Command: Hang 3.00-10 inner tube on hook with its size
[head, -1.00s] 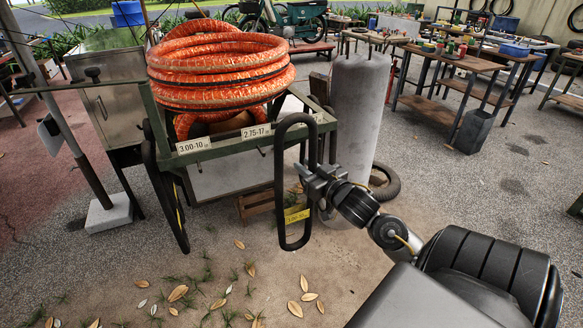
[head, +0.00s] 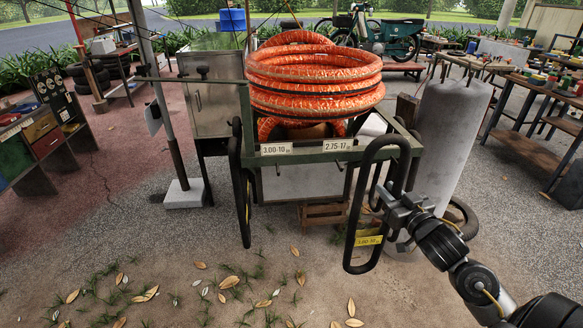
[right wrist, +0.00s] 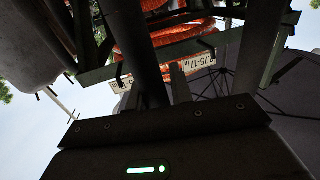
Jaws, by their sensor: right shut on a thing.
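The inner tube (head: 352,225) is a long black loop with a yellow tag (head: 368,240), whose small print seems to read 3.00-10. My right gripper (head: 388,203) is shut on its right side, and the tube hangs upright in front of the cart's right front corner. The green cart rail carries a white 3.00-10 label (head: 276,148) on the left and a 2.75-17 label (head: 337,145) on the right. A small dark hook shows below each label; the tube is right of both, apart from the 3.00-10 hook. My left gripper is out of view.
A grey tank (head: 450,130) stands close on the right, and a wooden crate (head: 322,215) lies underneath. The ground in front is open, with leaves.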

